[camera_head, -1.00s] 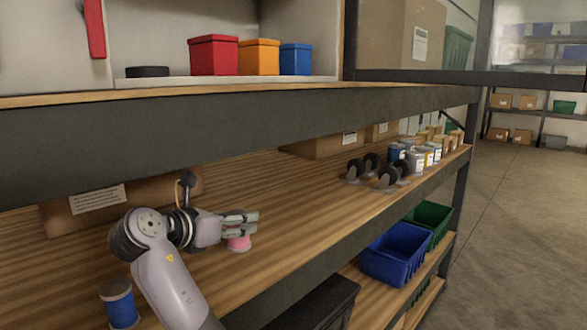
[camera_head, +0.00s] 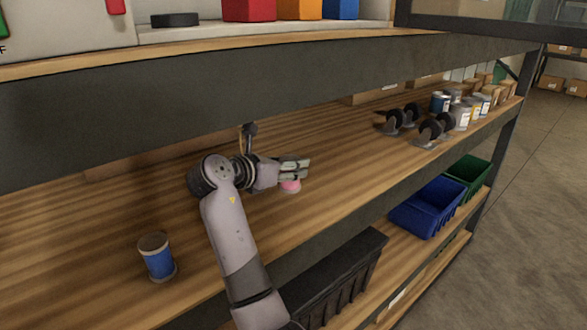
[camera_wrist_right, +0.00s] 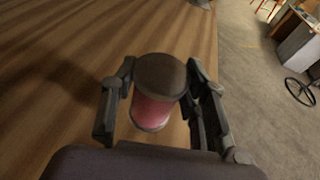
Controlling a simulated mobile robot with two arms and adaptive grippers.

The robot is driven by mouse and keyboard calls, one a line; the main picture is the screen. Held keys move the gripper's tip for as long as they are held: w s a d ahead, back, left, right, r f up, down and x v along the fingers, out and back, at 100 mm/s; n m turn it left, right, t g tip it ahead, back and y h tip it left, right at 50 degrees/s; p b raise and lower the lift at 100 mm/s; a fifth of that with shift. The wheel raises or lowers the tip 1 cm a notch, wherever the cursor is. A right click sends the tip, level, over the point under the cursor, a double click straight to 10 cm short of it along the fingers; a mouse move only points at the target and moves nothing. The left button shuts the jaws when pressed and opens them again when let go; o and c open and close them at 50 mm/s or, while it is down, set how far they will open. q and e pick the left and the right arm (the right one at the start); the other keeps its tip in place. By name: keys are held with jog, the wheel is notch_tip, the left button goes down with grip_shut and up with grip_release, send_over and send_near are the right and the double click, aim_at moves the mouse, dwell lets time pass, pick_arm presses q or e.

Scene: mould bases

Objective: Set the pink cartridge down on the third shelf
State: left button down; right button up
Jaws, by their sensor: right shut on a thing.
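The pink cartridge (camera_head: 290,186) is at the fingers of my right gripper (camera_head: 291,172), over the wooden shelf (camera_head: 330,150). In the right wrist view the cartridge (camera_wrist_right: 154,108) has a dark brown cap and a pink body, and stands between the two fingers of the gripper (camera_wrist_right: 160,98). My right gripper is shut on it. The cartridge looks close to the shelf surface, but I cannot tell whether its base touches it. The fingers hide its upper part in the head view. My left gripper is not in view.
A blue cartridge (camera_head: 157,257) stands on the same shelf, left of my arm. Several black-wheeled casters (camera_head: 428,132) and cans (camera_head: 462,117) stand further right. Blue (camera_head: 427,208) and black (camera_head: 335,275) bins sit on the level below. A dark beam (camera_head: 250,85) runs above. The shelf around the gripper is clear.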

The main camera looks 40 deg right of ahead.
notch_tip(320, 180, down, 3)
jog(key=shift+s+d+f+p, duration=0.1)
jog(key=shift+f+p, duration=0.1)
jog(key=shift+p, duration=0.35)
jog(key=shift+f, duration=0.25)
jog(key=o, duration=1.2)
jog(key=shift+f, duration=0.1)
jog(key=shift+o, duration=0.2)
